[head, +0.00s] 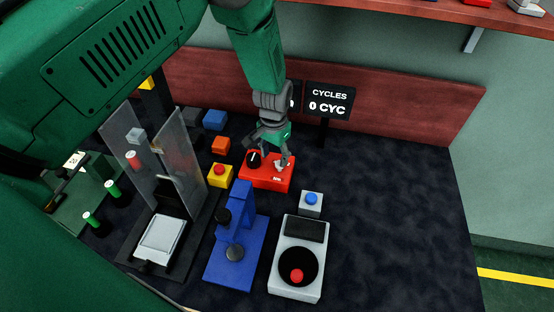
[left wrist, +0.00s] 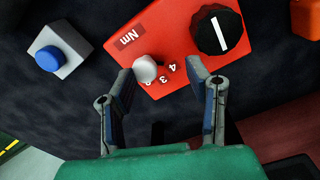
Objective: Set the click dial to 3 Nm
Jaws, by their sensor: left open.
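A red box (head: 258,178) marked "Nm" stands on the dark mat and fills the top of the left wrist view (left wrist: 175,45). It bears a small pale dial (left wrist: 145,69) with the digits 3 and 4 legible beside it; another mark there is partly hidden. A larger black knob (left wrist: 211,33) with a white line sits on the same box. My left gripper (head: 273,152) is over the box, open, its fingertips (left wrist: 160,72) on either side of the pale dial, with no clear contact. The dial's pointer cannot be made out. My right gripper is not in view.
A grey block with a blue button (head: 311,199) stands to the right of the box, and a yellow block with a red button (head: 220,175) to its left. A blue stand (head: 237,240) and a grey device (head: 286,284) are in front. The mat's right side is clear.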

